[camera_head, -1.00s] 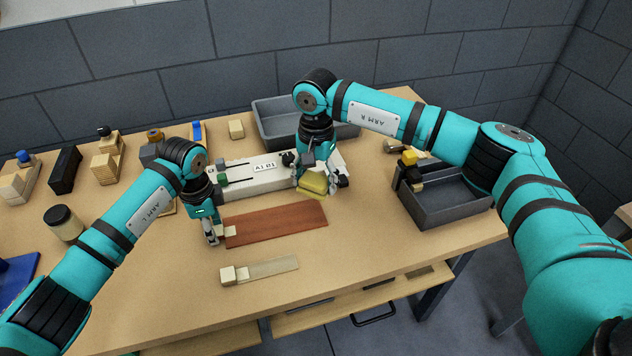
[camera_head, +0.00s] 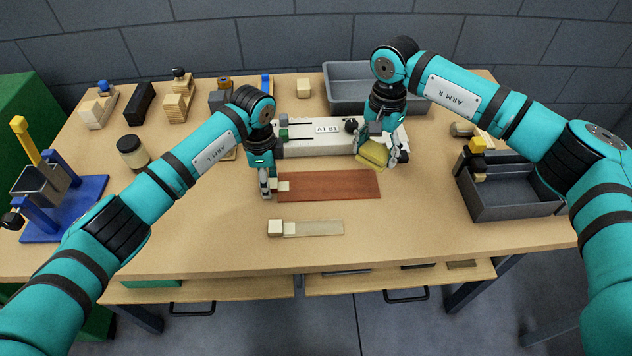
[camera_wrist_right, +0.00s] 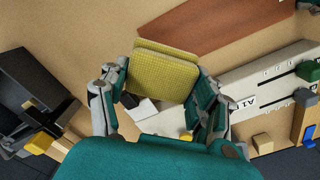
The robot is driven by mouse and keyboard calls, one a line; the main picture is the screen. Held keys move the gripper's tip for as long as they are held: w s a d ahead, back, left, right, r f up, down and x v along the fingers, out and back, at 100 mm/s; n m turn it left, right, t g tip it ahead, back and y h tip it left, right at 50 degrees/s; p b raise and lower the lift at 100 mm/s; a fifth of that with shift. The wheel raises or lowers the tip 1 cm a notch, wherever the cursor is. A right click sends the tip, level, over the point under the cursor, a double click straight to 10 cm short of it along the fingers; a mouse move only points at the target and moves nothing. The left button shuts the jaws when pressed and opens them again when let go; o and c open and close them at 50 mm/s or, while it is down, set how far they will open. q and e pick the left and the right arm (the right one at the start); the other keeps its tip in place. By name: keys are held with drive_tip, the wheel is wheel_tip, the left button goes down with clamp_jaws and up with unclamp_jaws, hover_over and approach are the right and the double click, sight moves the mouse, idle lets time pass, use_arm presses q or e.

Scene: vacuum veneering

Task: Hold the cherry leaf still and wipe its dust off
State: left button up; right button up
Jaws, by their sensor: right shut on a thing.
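The cherry leaf (camera_head: 330,187) is a thin red-brown strip lying flat on the bench. A small pale block (camera_head: 283,186) sits at its left end. My left gripper (camera_head: 267,192) points down beside that block and end; its finger gap is unclear. My right gripper (camera_head: 377,160) is shut on a yellow cloth pad (camera_head: 370,156) near the leaf's back right corner. The pad (camera_wrist_right: 160,75) also shows between the fingers in the right wrist view, near the leaf (camera_wrist_right: 220,28). I cannot tell whether it touches the leaf. No dust is discernible.
A white labelled fixture (camera_head: 305,148) lies just behind the leaf. A pale strip with a block (camera_head: 318,228) lies in front. Grey bins stand behind (camera_head: 345,102) and at right (camera_head: 510,208). A blue-based stand (camera_head: 80,208) is at left. The front bench is mostly clear.

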use_arm(q)
drive_tip(key=shift+o, duration=0.8)
wheel_tip(320, 180, up, 12)
drive_tip(key=shift+f, duration=0.1)
